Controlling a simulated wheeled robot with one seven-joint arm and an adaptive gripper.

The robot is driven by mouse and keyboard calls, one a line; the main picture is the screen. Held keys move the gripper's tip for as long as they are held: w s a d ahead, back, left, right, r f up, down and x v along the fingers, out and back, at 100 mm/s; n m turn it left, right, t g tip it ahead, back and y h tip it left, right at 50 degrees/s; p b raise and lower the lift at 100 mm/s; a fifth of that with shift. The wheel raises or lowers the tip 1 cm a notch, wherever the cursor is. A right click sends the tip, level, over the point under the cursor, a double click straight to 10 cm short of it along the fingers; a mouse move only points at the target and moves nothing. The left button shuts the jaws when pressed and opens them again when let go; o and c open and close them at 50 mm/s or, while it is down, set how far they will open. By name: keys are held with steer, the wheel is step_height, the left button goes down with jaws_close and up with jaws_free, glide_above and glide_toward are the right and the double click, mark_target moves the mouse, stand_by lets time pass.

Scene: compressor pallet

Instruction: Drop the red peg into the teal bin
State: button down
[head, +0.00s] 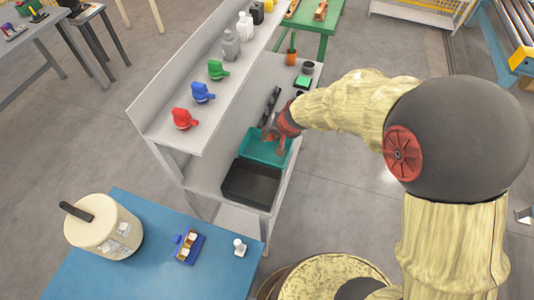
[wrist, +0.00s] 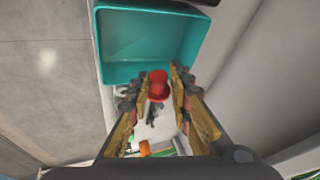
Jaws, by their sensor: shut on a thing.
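The red peg (wrist: 158,88) shows in the wrist view between the fingertips of my gripper (wrist: 159,82). My gripper is shut on it. In that view the teal bin (wrist: 145,45) is open and looks empty, and the peg overlaps its lower edge. In the head view my gripper (head: 275,137) hangs over the teal bin (head: 256,150), near its far side. The peg cannot be made out there. I cannot tell the exact height of the peg above the bin.
A black bin (head: 250,184) stands in front of the teal one on the white shelf unit (head: 205,178). The upper shelf holds red (head: 183,118), blue (head: 202,92) and green (head: 217,69) items. Behind the teal bin lie dark tools (head: 270,103) and an orange pot (head: 291,57).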

steer(key=shift+f+b, duration=2.3)
steer(key=shift+f, duration=0.7)
steer(key=c, duration=1.5)
jaws_free()
steer(key=shift+c, duration=0.2)
steer(key=shift+s+r, duration=0.1)
steer(key=shift+r, duration=0.05)
steer(key=v, duration=1.1)
steer(key=shift+r, duration=0.4)
steer(key=shift+s+d, duration=0.1)
